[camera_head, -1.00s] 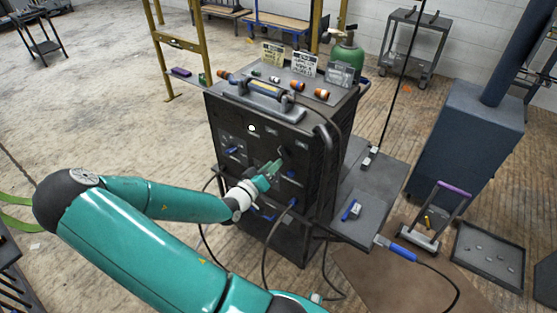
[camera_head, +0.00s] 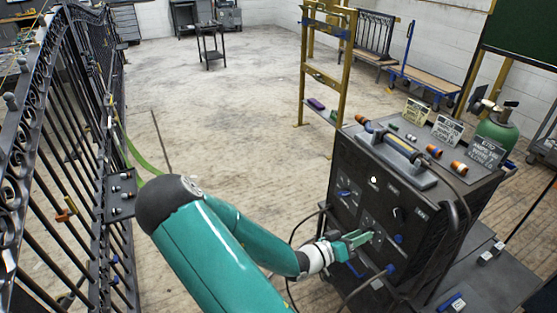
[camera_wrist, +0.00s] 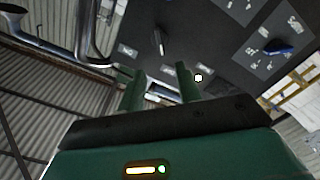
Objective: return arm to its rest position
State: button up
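My gripper (camera_head: 360,238) is at the end of my teal arm, which reaches out bent to the right. Its two green fingers are apart with nothing between them; in the wrist view they also show apart (camera_wrist: 160,70). The gripper is in front of the knobbed front panel of a dark welding machine (camera_head: 352,165). In the wrist view the panel (camera_wrist: 215,50) lies beyond the fingers, with a dark knob (camera_wrist: 158,42) and a blue knob (camera_wrist: 280,48). I cannot tell whether the fingertips touch the panel.
A black scroll gate (camera_head: 60,150) stands along the left, with a small dark shelf (camera_head: 120,205) of fittings. Cables hang near the machine's front. A yellow frame (camera_head: 345,75) and a green gas cylinder (camera_head: 497,132) stand behind the machine. The floor in the middle is clear.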

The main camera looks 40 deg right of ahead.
jog(key=w+a+f+n+t+y, duration=0.25)
jog(key=w+a+t+y, duration=0.45)
jog(key=w+a+y, duration=0.6)
jog(key=w+a+r+n+t+y, duration=0.1)
jog(key=w+a+r, duration=0.2)
jog(key=a, duration=0.3)
jog(key=w+a+r+t+y, duration=0.1)
jog(key=w+a+r, duration=0.15)
jog(key=a, duration=0.25)
jog(key=s+a+r+n+y, duration=0.5)
jog(key=a+r, duration=0.6)
jog(key=r, duration=0.2)
jog(key=s+r+n+h, duration=0.2)
jog(key=s+r, duration=0.5)
jog(key=s, duration=0.5)
jog(key=shift+a+r+n+g, duration=0.2)
jog(key=shift+n+g, duration=0.1)
jog(key=shift+n, duration=0.25)
jog(key=shift+w, duration=0.15)
